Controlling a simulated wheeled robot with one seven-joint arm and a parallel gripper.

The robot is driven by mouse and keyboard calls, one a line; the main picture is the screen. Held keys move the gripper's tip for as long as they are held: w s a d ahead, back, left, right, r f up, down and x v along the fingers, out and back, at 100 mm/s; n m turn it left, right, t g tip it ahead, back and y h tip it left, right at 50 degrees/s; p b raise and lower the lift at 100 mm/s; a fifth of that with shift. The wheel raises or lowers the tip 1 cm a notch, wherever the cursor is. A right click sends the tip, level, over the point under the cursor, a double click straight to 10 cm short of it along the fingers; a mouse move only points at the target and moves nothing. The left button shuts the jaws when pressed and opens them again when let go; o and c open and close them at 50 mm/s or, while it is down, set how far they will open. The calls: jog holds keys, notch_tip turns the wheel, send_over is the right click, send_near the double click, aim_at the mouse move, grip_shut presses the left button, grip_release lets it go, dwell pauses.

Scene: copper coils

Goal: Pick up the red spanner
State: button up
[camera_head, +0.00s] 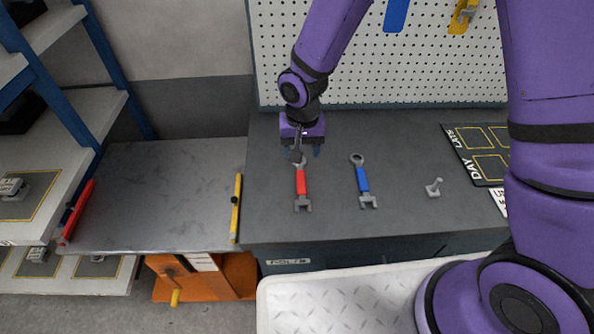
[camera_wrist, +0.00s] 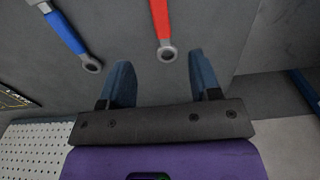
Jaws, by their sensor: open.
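The red spanner (camera_head: 301,180) lies on the dark grey bench top, its open jaw end toward the bench's front edge. In the wrist view its red handle (camera_wrist: 161,18) and grey ring end (camera_wrist: 167,53) show, with the ring just beyond the fingertips and roughly in line with the gap between them. My gripper (camera_head: 301,150) is over the spanner's far end and partly hides the ring. In the wrist view my gripper (camera_wrist: 160,75) is open with nothing between its two fingers. The height above the bench is hard to tell.
A blue spanner (camera_head: 362,180) lies to the right of the red one. A small grey metal part (camera_head: 433,188) and a black board with yellow squares (camera_head: 482,152) are farther right. A pegboard (camera_head: 390,65) stands behind. A cart with a yellow bar (camera_head: 236,208) is left.

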jog(key=f, duration=0.2)
send_over(301, 182)
jog(key=f, duration=0.4)
jog(key=shift+w+a, duration=0.25)
jog(key=shift+a, duration=0.1)
jog(key=shift+s+d+f, duration=0.1)
jog(key=shift+d+f, duration=0.05)
jog(key=shift+f, duration=0.85)
jog(key=shift+s+d+f, duration=0.1)
jog(key=shift+f, duration=0.9)
jog(key=shift+s+d+f, duration=0.1)
jog(key=shift+d+f, duration=0.05)
jog(key=shift+f, duration=0.85)
jog(key=shift+c, duration=0.2)
grip_shut()
